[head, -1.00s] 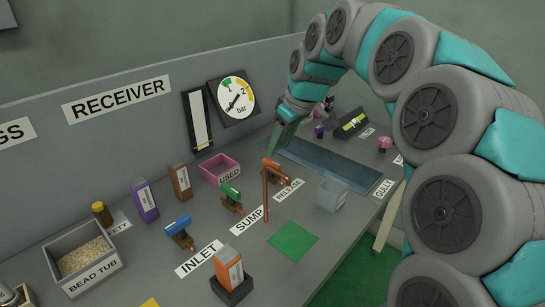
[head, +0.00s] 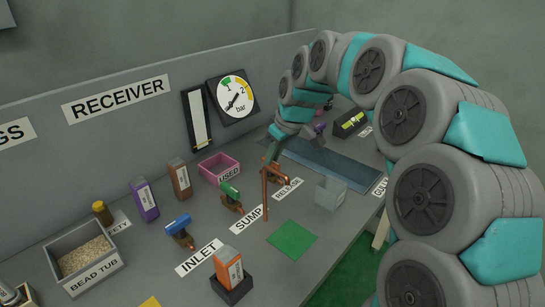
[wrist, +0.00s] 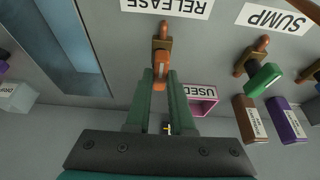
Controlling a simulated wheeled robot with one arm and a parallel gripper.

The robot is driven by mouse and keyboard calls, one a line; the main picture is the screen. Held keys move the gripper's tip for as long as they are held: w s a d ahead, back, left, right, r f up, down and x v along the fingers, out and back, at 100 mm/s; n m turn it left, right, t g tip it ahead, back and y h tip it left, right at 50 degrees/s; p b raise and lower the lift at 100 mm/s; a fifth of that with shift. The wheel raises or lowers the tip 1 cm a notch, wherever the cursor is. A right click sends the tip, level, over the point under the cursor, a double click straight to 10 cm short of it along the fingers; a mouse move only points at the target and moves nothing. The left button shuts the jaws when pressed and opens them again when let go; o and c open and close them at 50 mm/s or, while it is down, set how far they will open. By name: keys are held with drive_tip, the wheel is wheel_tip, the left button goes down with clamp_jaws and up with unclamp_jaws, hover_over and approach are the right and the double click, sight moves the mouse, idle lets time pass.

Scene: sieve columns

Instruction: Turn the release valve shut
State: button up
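The release valve (head: 284,181) has a brass-brown body and an orange handle, and stands behind the RELEASE label (head: 288,188). In the wrist view its orange handle (wrist: 161,75) points from the body toward my palm. My gripper (head: 270,158) is down at the valve, partly hidden behind an orange post in the head view. In the wrist view the green fingers of my gripper (wrist: 161,78) lie on either side of the handle's end. The gap is narrow, and I cannot tell whether they press on it.
A thin orange upright post (head: 265,205) stands just in front of the valve. The green-handled sump valve (head: 230,195) and blue-handled inlet valve (head: 179,228) are to the left. A pink USED bin (head: 218,168) is behind. A clear box (head: 331,193) stands to the right.

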clamp_jaws()
idle(0.3)
drive_tip(key=m+h+b, duration=0.1)
drive_tip(key=m, duration=0.2)
drive_tip(key=shift+s+m+t, duration=0.1)
drive_tip(key=shift+m+t, duration=0.3)
drive_tip(key=m+h, duration=0.1)
drive_tip(key=m, duration=0.1)
drive_tip(key=m+h, duration=0.1)
drive_tip(key=m, duration=0.1)
drive_tip(key=shift+a+m+t, duration=0.15)
drive_tip(key=shift+m+t, duration=0.15)
drive_tip(key=m+h, duration=0.1)
drive_tip(key=m, duration=0.1)
drive_tip(key=m+h, duration=0.1)
drive_tip(key=m, duration=0.2)
drive_tip(key=shift+a+b, duration=0.2)
drive_tip(key=shift+b, duration=0.1)
drive_tip(key=shift+m+g+h, duration=0.6)
drive_tip(key=shift+m+h, duration=0.1)
drive_tip(key=shift+m, duration=1.5)
drive_tip(key=shift+a, duration=0.1)
